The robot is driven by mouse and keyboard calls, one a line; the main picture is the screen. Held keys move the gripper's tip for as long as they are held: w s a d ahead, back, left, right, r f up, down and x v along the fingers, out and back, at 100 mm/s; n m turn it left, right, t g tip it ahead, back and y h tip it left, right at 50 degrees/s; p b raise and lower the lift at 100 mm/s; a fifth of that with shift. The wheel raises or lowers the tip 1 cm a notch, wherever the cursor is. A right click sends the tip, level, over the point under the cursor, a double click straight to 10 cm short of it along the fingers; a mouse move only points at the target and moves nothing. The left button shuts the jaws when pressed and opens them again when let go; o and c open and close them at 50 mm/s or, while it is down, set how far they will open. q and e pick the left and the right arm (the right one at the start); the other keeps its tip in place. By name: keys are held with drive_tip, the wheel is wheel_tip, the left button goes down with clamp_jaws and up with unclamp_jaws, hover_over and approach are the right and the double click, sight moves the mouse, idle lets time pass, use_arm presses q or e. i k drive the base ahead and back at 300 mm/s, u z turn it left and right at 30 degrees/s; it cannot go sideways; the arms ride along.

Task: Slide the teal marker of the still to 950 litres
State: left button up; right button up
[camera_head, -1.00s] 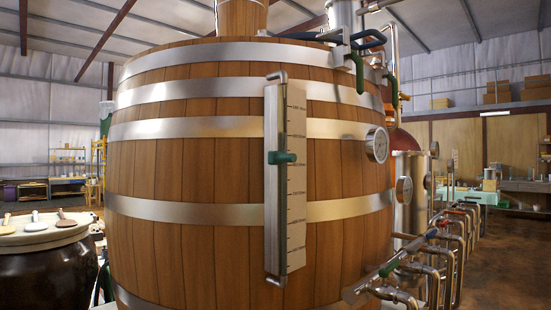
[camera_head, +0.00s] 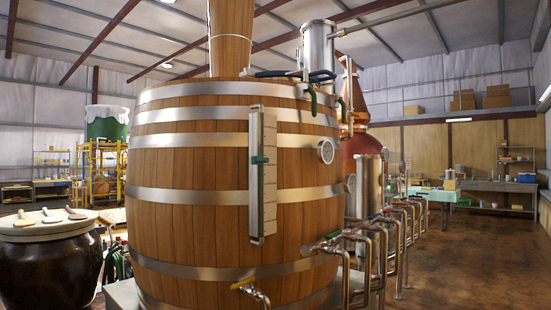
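A large wooden barrel (camera_head: 195,200) with steel hoops fills the middle of the view. A tall steel level gauge (camera_head: 256,205) with a white scale plate (camera_head: 269,190) is fixed upright to its front. The teal marker (camera_head: 259,160) sits on the gauge a little above its middle. The scale's numbers are too small to read. A copper still (camera_head: 363,145) stands behind the barrel to the right, with a steel cylinder (camera_head: 368,185) in front of it. I see no marker on the copper still. Neither of my grippers is in view.
A dark jar (camera_head: 50,270) with a pale lid stands at the left. Pipes and taps (camera_head: 385,240) stick out at the barrel's right, and a tap (camera_head: 250,292) juts from its lower front. Brown floor (camera_head: 470,265) is clear at the right.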

sight(255, 160)
drive_tip(key=z, duration=0.6)
drive_tip(key=i, duration=1.65)
drive_tip(key=u, duration=0.65)
